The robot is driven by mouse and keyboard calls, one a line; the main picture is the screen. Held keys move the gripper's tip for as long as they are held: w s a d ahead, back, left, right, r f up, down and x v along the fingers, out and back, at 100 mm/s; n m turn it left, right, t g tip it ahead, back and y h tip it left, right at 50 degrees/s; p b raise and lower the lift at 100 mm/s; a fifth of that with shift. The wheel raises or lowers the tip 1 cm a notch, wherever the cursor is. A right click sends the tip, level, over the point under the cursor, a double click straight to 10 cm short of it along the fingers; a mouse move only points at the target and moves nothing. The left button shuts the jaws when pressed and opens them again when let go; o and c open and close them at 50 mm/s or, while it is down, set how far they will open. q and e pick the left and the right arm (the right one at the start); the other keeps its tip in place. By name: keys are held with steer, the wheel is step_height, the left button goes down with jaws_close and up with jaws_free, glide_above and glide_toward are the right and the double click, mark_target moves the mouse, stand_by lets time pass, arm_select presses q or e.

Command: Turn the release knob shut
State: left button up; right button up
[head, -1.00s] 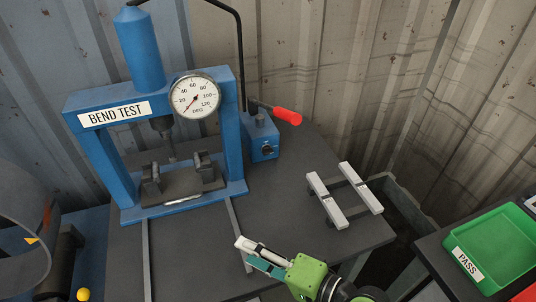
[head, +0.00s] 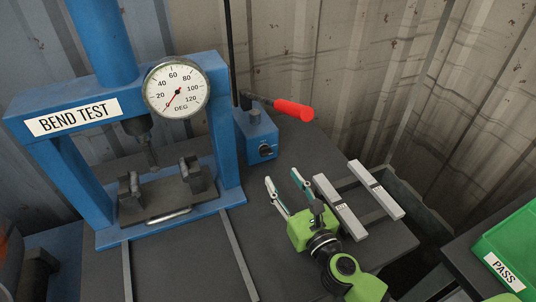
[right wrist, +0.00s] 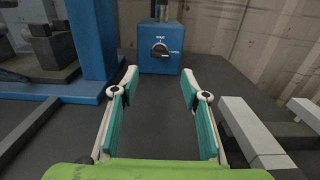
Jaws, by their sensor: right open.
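The release knob (head: 265,150) is a small dark knob low on the front of the blue pump block (head: 247,136), right of the press. In the right wrist view the knob (right wrist: 160,49) is near the top centre, its dark bar lying roughly sideways on the blue face. My right gripper (head: 283,188) is open and empty, in front of the pump block and apart from it. In the right wrist view its two teal-padded fingers (right wrist: 160,90) stand wide apart, with the knob beyond and between them. My left gripper is not in view.
The blue bend-test press (head: 70,118) with its dial (head: 177,88) stands left. A red-handled pump lever (head: 294,110) sticks out above the block. A white-barred rack (head: 340,206) lies close right of my right gripper. A green PASS tray (head: 515,240) is far right.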

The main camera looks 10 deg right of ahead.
mark_target(267, 154)
steer(key=w, duration=0.3)
steer(key=w+a, duration=0.1)
steer(key=w, duration=0.5)
steer(key=shift+w+a+p, duration=0.1)
steer(key=shift+a+p, duration=0.3)
steer(key=shift+w+a, duration=0.1)
steer(key=shift+w, duration=0.3)
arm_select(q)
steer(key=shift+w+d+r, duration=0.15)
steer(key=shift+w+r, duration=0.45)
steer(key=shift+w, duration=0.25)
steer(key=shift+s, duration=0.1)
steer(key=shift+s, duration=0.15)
arm_select(e)
steer(key=c, duration=1.1)
